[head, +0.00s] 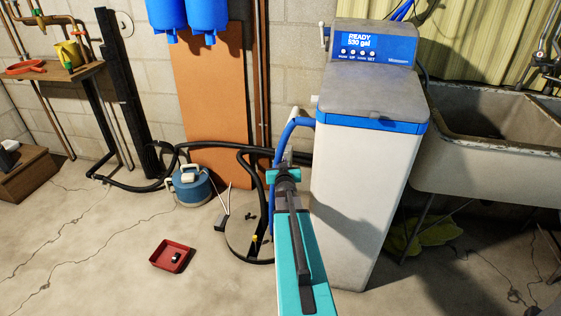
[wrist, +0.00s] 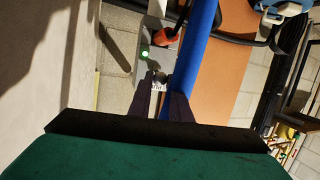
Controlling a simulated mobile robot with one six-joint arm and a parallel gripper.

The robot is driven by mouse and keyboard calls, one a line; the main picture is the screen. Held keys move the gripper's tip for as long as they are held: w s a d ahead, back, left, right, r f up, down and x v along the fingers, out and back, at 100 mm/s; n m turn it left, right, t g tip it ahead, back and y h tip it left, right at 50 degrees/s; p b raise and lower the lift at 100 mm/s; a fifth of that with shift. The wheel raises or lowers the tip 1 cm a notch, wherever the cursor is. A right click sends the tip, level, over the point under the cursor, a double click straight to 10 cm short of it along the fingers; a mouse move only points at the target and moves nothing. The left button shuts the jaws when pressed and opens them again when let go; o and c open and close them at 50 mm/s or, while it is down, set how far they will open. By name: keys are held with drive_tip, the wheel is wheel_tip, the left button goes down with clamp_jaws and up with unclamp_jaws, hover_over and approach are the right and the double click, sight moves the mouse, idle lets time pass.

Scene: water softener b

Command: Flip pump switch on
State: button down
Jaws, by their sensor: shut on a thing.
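In the wrist view, the two dark fingers of my gripper (wrist: 160,88) are closed in on a small dark piece, the pump switch (wrist: 160,76). A white label with dark print shows just below it, partly covered by the fingers. A small green light (wrist: 145,54) glows beside it on a pale surface. In the head view, my teal arm reaches forward to my gripper (head: 287,158), left of the water softener. The switch cannot be made out there.
The white water softener (head: 355,190) stands close on the right, its display reading READY. A blue hose (head: 283,135) runs beside my gripper. A red tray (head: 172,255) and a blue canister (head: 190,187) are on the floor. A concrete sink (head: 480,150) is at right.

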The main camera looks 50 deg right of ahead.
drive_tip(key=shift+s+d+r+p, duration=0.15)
drive_tip(key=shift+d+r+p, duration=0.1)
drive_tip(key=shift+p, duration=0.5)
drive_tip(key=shift+f, duration=0.1)
drive_tip(key=c, duration=1.8)
unclamp_jaws()
drive_tip(key=shift+o, duration=0.8)
drive_tip(key=shift+a, duration=0.1)
drive_tip(key=shift+a, duration=0.15)
drive_tip(key=p+v, duration=0.4)
drive_tip(key=v, duration=0.4)
drive_tip(key=shift+s+r+p, duration=0.15)
drive_tip(key=shift+r+p, duration=0.1)
drive_tip(key=shift+p, duration=0.05)
